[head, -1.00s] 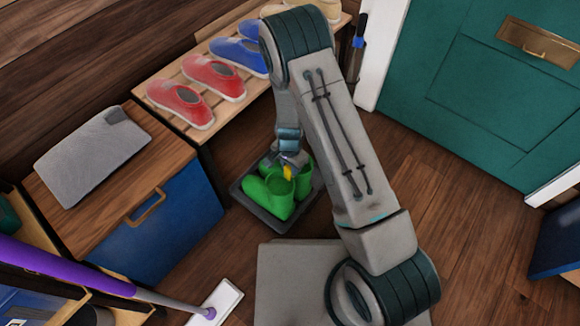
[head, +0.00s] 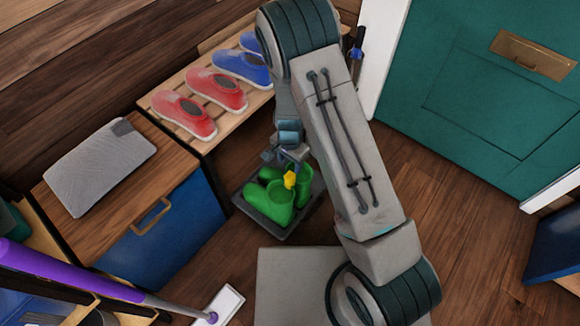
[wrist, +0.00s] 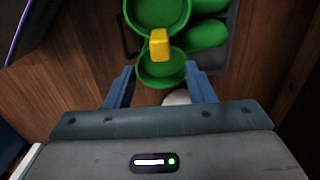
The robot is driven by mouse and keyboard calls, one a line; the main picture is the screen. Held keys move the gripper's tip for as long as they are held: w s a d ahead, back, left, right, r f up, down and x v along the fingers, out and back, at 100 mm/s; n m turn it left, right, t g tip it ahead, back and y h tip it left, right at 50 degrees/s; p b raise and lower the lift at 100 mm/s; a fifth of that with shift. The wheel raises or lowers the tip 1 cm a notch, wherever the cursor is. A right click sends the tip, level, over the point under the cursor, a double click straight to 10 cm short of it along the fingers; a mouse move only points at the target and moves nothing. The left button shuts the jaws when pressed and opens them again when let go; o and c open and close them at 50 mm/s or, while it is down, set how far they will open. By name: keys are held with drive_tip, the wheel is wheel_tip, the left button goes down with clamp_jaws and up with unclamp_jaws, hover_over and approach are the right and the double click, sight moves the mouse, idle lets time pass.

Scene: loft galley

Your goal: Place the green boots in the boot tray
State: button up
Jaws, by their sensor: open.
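The green boots (head: 270,203) stand together in the dark boot tray (head: 245,210) on the floor, seen in the head view. A small yellow piece (head: 290,180) shows at the top of the boots. In the wrist view the boots (wrist: 204,36) are seen from above, with the yellow piece (wrist: 159,44) over them and the tray's edge (wrist: 236,50) at the right. My gripper (wrist: 160,84) is open, its blue fingers apart and close above the near side of one boot. In the head view my gripper (head: 284,162) hangs just above the boots.
A slatted bench (head: 200,143) holds red shoes (head: 184,114) and blue shoes (head: 241,67). A blue-fronted cabinet (head: 165,245) with a grey cloth (head: 98,165) stands left of the tray.

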drive_tip(key=shift+r+p, duration=0.35)
drive_tip(key=shift+r, duration=1.4)
drive_tip(key=s+d+r+n+y, duration=0.1)
drive_tip(key=s+d+r+n, duration=0.15)
drive_tip(key=r, duration=0.65)
drive_tip(key=s+d+r+n, duration=0.1)
drive_tip(key=s+d+r, duration=0.25)
drive_tip(key=r, duration=0.55)
drive_tip(key=s+d+r+n+t+h, duration=0.1)
drive_tip(key=s+d+r+n, duration=0.3)
drive_tip(key=s+d+r, duration=0.5)
drive_tip(key=s+r, duration=0.1)
drive_tip(key=s, duration=0.2)
drive_tip(key=shift+r, duration=0.15)
drive_tip(key=c, duration=0.3)
